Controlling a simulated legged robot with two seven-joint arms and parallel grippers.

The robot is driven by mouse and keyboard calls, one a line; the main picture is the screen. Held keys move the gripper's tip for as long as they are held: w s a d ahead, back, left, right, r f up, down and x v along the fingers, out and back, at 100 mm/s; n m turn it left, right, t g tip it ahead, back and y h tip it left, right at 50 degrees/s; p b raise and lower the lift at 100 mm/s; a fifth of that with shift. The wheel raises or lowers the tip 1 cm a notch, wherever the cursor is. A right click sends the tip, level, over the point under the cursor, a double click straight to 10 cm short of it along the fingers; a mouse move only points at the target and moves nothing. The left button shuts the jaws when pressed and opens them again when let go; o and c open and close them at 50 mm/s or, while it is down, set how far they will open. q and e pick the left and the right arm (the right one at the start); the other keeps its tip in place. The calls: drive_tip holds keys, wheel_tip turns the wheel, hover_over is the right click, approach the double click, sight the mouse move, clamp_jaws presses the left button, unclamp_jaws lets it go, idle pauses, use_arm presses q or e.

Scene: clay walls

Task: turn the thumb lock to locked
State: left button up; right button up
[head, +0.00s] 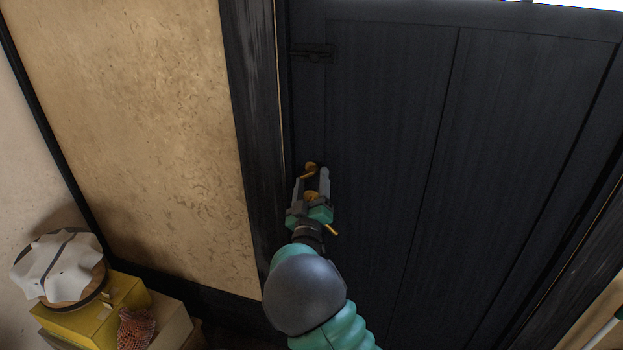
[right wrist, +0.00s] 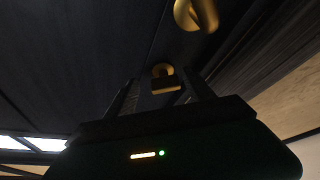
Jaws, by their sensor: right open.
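The thumb lock (head: 310,167) is a small brass turn piece on a dark door (head: 390,130), near its left edge. In the right wrist view the thumb lock (right wrist: 163,84) shows a round base with a bar across it. My right gripper (head: 311,180) is open, its two fingers on either side of the thumb lock. In the right wrist view its fingers (right wrist: 162,90) flank the brass bar with gaps; contact cannot be made out. A second brass fitting, apparently the door handle (head: 331,230), is partly hidden behind the gripper. My left gripper is out of view.
The handle also shows at the top of the right wrist view (right wrist: 197,14). A dark door frame (head: 255,130) stands left of the door. At lower left, a yellow box (head: 95,315) carries a cloth-covered round item (head: 60,268). The door's right side is clear.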

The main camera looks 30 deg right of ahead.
drive_tip(key=shift+w+r, duration=0.2)
drive_tip(key=shift+w, duration=0.2)
drive_tip(key=shift+w+a+r, duration=0.2)
drive_tip(key=shift+a+r, duration=0.1)
drive_tip(key=shift+a, duration=0.35)
drive_tip(key=shift+d+f, duration=0.25)
drive_tip(key=shift+d, duration=0.35)
drive_tip(key=c, duration=0.8)
drive_tip(key=shift+a, duration=0.2)
clamp_jaws()
